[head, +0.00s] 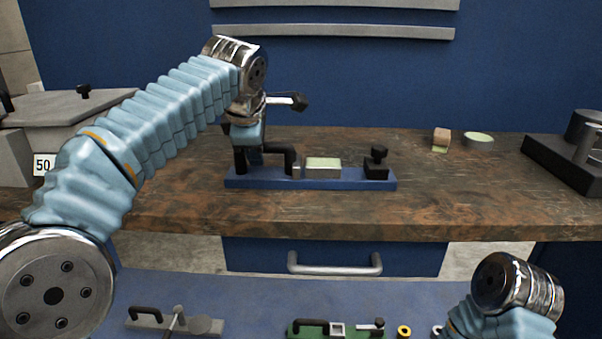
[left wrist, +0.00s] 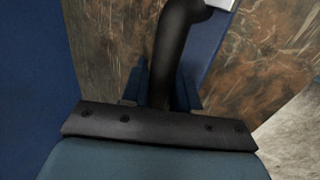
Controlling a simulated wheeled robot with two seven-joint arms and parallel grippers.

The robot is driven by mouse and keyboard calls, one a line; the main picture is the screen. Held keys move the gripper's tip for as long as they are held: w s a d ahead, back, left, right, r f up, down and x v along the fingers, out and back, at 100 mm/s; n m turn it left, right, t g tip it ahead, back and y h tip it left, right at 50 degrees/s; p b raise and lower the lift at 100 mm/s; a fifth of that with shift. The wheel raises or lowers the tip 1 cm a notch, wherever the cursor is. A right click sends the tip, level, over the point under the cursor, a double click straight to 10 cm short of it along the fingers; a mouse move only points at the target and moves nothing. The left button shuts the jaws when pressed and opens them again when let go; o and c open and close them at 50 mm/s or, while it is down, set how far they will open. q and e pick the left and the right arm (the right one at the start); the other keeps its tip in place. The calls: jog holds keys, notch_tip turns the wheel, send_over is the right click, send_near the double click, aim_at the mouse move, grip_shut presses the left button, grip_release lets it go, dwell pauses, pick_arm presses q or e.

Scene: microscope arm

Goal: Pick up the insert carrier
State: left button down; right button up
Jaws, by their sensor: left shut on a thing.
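The insert carrier appears to be the long blue board (head: 335,184) lying flat on the wooden bench, with a black handle (head: 283,149) at its left end. A metal block with a pale green top (head: 322,167) sits at its middle and a black knob clamp (head: 376,163) at its right end. My left gripper (head: 252,152) reaches down at the handle. In the left wrist view its fingers (left wrist: 162,88) are shut on the black handle (left wrist: 173,45), with the blue board (left wrist: 205,50) beyond. My right gripper is out of view; only part of that arm shows at lower right.
The wooden bench (head: 440,200) is mostly clear right of the board. A small brown-and-green block (head: 441,139), a round green-topped piece (head: 479,139) and a dark device (head: 565,160) stand there. A grey box (head: 60,108) is at left. A lower shelf holds a green carrier (head: 300,332) and other parts.

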pick_arm(q)
jog(key=shift+r, duration=0.15)
dwell(0.3)
jog(key=shift+r, duration=0.5)
jog(key=r, duration=0.1)
jog(key=r+p, duration=0.1)
jog(key=shift+s+d+r, duration=0.1)
jog(key=shift+s+r, duration=0.1)
jog(key=shift+r, duration=0.15)
jog(key=s+d+r, duration=0.2)
jog(key=s+r, duration=0.7)
jog(key=s, duration=0.4)
jog(key=shift+s+d+r, duration=0.15)
jog(key=shift+s+d, duration=0.05)
jog(key=shift+d, duration=0.1)
